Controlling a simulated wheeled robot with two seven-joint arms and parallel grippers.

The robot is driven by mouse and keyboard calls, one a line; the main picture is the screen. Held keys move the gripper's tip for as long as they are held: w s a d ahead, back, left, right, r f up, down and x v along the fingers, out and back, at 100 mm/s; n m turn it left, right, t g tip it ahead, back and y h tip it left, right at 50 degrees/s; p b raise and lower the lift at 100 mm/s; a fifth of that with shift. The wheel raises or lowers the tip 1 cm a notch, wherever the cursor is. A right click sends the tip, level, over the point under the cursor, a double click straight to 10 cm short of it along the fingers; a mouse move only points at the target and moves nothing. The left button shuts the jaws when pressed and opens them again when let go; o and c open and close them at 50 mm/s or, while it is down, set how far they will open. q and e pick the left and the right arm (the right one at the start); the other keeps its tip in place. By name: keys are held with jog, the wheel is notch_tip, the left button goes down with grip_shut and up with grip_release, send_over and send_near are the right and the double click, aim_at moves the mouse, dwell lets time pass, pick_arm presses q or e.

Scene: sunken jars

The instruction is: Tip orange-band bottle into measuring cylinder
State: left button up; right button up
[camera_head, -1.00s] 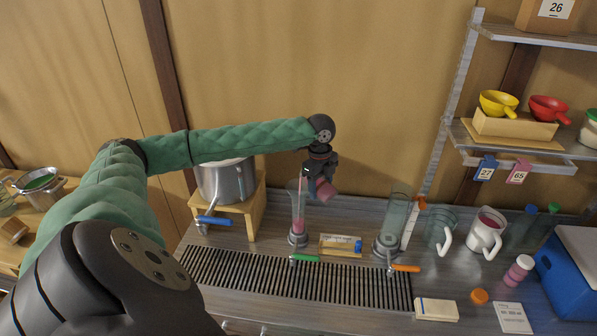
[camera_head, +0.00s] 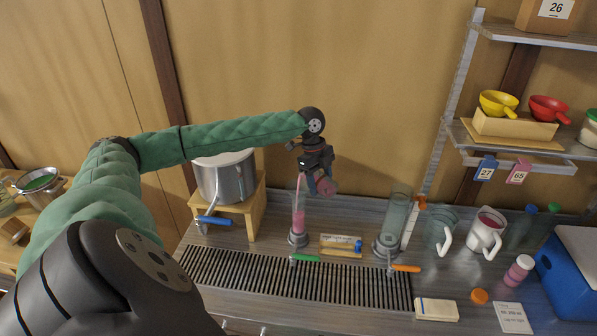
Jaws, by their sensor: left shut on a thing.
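My left gripper (camera_head: 318,183) is shut on a small pinkish bottle (camera_head: 329,187), held tilted above the counter. Its band is hidden or too small to make out. The measuring cylinder (camera_head: 298,222) is a clear, narrow, upright tube just below and left of the bottle, with pink liquid in its lower part. A thin pink streak shows between the bottle's mouth area and the cylinder's top; the mouth itself is hidden by my gripper. My right gripper is not in view.
A wider clear cylinder (camera_head: 394,225), a glass jug (camera_head: 441,230) and a white mug (camera_head: 487,234) stand to the right. A pot on a wooden stand (camera_head: 255,208) is at left. Another pink bottle (camera_head: 519,270) and an orange cap (camera_head: 480,296) are at the right front.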

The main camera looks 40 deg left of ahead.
pick_arm(q)
jog(key=shift+a+r+h, duration=0.15)
jog(key=shift+r+h, duration=0.05)
jog(key=shift+h, duration=0.1)
jog(key=shift+a+r+h, duration=0.1)
jog(key=shift+r+h, duration=0.4)
jog(key=shift+h, duration=0.2)
dwell(1.3)
jog(key=f+y, duration=0.2)
jog(key=y, duration=0.1)
jog(key=shift+d+f, duration=0.1)
jog(key=shift+d, duration=0.25)
jog(key=shift+f+y, duration=0.7)
jog(key=shift+y, duration=0.4)
jog(key=y, duration=0.2)
jog(key=a+r+y, duration=0.1)
jog(key=y, duration=0.2)
jog(key=a+r+y, duration=0.1)
jog(key=y, duration=0.1)
jog(key=shift+w+a+r+y, duration=0.1)
jog(key=shift+r+y, duration=0.15)
jog(key=shift+y, duration=0.05)
jog(key=shift+a+r, duration=0.1)
jog(key=shift+r, duration=0.2)
